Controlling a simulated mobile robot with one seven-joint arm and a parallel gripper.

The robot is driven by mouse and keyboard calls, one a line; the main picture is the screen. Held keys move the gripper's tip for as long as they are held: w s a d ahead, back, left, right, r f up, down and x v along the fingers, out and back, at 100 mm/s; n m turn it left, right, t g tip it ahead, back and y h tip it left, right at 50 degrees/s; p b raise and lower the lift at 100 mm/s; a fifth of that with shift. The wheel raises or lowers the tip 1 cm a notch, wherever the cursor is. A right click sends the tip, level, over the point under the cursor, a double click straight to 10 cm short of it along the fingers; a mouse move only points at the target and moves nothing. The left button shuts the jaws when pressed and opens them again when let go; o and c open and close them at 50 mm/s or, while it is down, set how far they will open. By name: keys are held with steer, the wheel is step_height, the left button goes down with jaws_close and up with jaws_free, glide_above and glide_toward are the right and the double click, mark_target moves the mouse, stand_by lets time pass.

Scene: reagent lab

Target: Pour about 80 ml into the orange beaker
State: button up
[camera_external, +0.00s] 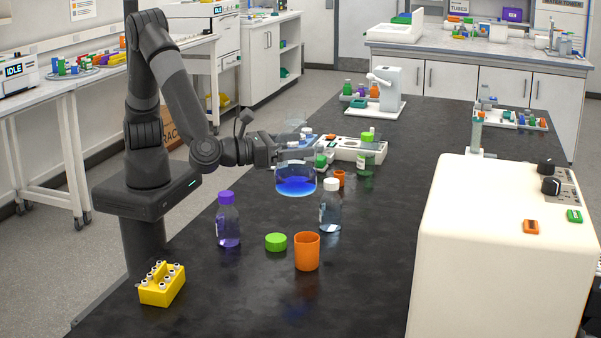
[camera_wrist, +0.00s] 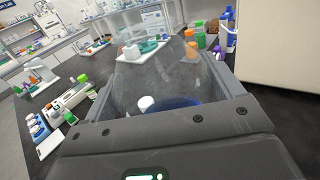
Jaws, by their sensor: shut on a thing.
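A clear glass vessel (camera_external: 296,184) with blue liquid in its lower part is held by my gripper (camera_external: 296,155), above the black bench. It looks roughly upright in the external view. My gripper is shut on it; in the wrist view the clear glass (camera_wrist: 150,75) fills the space between the jaws, with blue showing low down. The orange beaker (camera_external: 307,253) stands upright on the bench, nearer the camera and lower than the held vessel, apart from it. Its inside bottom is hidden.
Near the orange beaker are a green cap (camera_external: 276,242), a purple-capped bottle (camera_external: 228,222) and a white-capped bottle (camera_external: 330,208). A yellow rack (camera_external: 162,285) stands front left. A large cream machine (camera_external: 490,260) blocks the right. A green-capped bottle (camera_external: 367,158) stands behind.

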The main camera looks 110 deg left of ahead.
steer(key=w+d, duration=0.3)
steer(key=d, duration=1.5)
step_height(320, 180, down, 14)
steer(key=shift+a+m+h, duration=0.2)
steer(key=shift+m+h, duration=0.1)
steer(key=shift+h, duration=0.1)
steer(key=shift+s+a+r, duration=0.1)
steer(key=shift+a+f+n+g+h+p, duration=0.15)
steer(key=shift+f+n+g+h, duration=0.55)
steer(key=shift+n+h, duration=0.65)
steer(key=shift+a+f+n+g+h+p, duration=0.15)
steer(key=shift+f+n+g+h, duration=0.3)
steer(key=shift+n+g+h, duration=0.9)
steer(key=shift+a+f+n+g+h, duration=0.2)
steer(key=shift+f+n+g+h, duration=0.35)
steer(key=shift+n+h, duration=0.8)
steer(key=shift+w+a+r+h, duration=0.1)
steer(key=shift+a+r+h, duration=0.1)
steer(key=shift+r+h, duration=0.35)
steer(key=shift+w+a+r+h, duration=0.1)
steer(key=shift+a+r+h, duration=0.1)
steer(key=shift+r+h, duration=0.3)
